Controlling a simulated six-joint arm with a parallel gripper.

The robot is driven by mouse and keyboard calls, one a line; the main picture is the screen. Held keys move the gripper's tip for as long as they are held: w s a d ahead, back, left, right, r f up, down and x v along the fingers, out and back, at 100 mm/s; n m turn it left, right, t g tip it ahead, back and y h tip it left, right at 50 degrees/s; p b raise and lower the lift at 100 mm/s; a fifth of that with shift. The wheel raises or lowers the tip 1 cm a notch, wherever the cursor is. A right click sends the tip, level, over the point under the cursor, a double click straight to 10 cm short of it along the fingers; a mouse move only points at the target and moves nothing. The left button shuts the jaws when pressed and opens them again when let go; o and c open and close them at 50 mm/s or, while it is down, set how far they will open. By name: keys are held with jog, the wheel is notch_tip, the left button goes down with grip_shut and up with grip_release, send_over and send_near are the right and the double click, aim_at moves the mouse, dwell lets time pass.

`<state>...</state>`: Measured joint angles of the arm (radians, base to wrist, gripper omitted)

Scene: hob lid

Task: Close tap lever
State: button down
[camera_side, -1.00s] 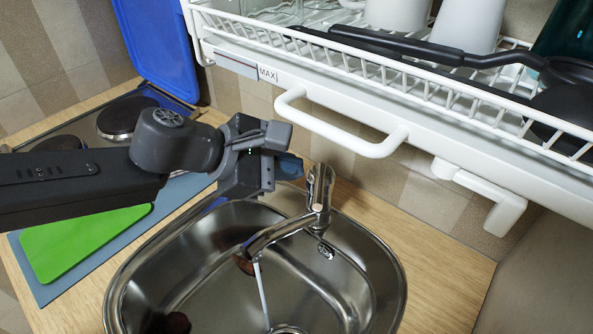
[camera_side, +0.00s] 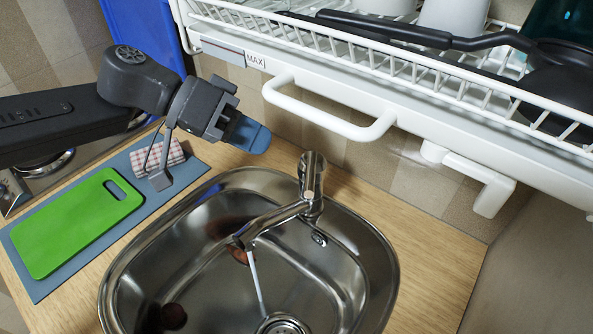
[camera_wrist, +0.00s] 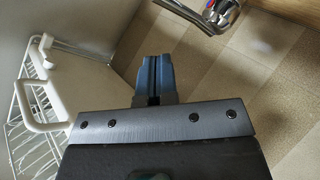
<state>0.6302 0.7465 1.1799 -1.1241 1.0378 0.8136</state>
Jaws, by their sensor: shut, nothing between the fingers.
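The chrome tap (camera_side: 311,205) stands at the back rim of the steel sink (camera_side: 190,220), its spout reaching left over the basin. A thin pale stream of water (camera_side: 257,280) falls from the spout. The tap lever (camera_side: 312,168) is at the top of the tap body. My gripper (camera_side: 252,136) is shut and empty, with blue fingertips, left of the lever and apart from it. In the wrist view my gripper (camera_wrist: 154,80) points up the picture, and part of the tap (camera_wrist: 222,14) shows at the top, right of the fingers.
A white dish rack (camera_side: 400,75) with a handle (camera_side: 335,122) hangs above the sink, right of my gripper. A green cutting board (camera_side: 75,225) and a checked cloth (camera_side: 158,155) lie on a grey-blue mat (camera_side: 190,170) at left. Dark round items lie in the sink.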

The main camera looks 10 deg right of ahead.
aim_at(306, 190)
jog(key=s+d+f+m+g, duration=0.1)
jog(key=s+d+f+m, duration=0.2)
jog(key=m, duration=0.5)
jog(key=shift+d+f+m+g+y, duration=0.35)
jog(key=shift+d+f, duration=0.5)
jog(key=shift+d, duration=0.35)
jog(key=shift+s+f, duration=0.3)
jog(key=shift+f, duration=0.4)
jog(key=v, duration=1)
